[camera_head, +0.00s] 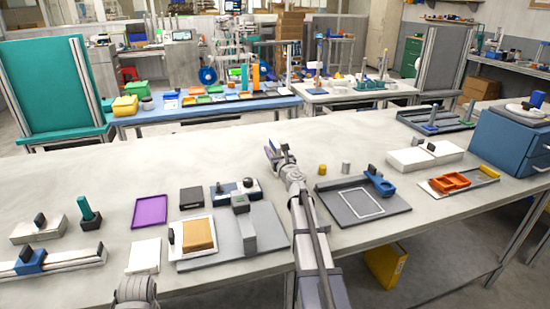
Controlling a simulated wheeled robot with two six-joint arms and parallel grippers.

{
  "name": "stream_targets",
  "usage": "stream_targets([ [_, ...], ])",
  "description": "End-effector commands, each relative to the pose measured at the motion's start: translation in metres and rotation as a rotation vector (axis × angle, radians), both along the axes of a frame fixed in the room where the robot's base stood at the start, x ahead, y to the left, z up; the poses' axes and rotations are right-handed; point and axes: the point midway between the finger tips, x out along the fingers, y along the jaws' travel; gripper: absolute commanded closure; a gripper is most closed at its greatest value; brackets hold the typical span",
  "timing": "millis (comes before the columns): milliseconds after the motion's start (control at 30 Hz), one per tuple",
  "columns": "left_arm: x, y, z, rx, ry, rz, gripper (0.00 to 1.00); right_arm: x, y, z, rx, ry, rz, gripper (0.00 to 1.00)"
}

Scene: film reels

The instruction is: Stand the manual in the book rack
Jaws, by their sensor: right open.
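My right arm reaches forward from the bottom middle over the pale table. Its right gripper (277,152) is open, beyond the grey plate and near the table's far side. I cannot tell whether anything is between its fingers at this size. I cannot single out the manual or the book rack with certainty. A tan, book-like block (200,235) lies flat on a white pad, well to the left of my right arm. My left gripper does not show; only a rounded grey part, probably of my left arm, shows at the bottom left.
A purple tray (150,211), a black box (191,198) and a grey plate (262,234) lie left of my right arm. Bare tabletop remains between.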

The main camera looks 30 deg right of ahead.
Motion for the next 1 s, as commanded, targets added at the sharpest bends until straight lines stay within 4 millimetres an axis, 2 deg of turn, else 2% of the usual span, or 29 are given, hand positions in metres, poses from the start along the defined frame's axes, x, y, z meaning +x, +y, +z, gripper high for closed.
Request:
stream_targets([
  [167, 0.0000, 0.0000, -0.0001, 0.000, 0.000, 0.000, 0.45, -0.0009, 0.0005, -0.0001, 0.000, 0.000, 0.000, 0.42],
  [667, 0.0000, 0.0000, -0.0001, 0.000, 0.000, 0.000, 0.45, -0.0011, 0.0005, -0.0001, 0.000, 0.000, 0.000, 0.98],
  [1000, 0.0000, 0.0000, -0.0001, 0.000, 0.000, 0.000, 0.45, -0.0010, 0.0005, -0.0001, 0.000, 0.000, 0.000, 1.00],
])
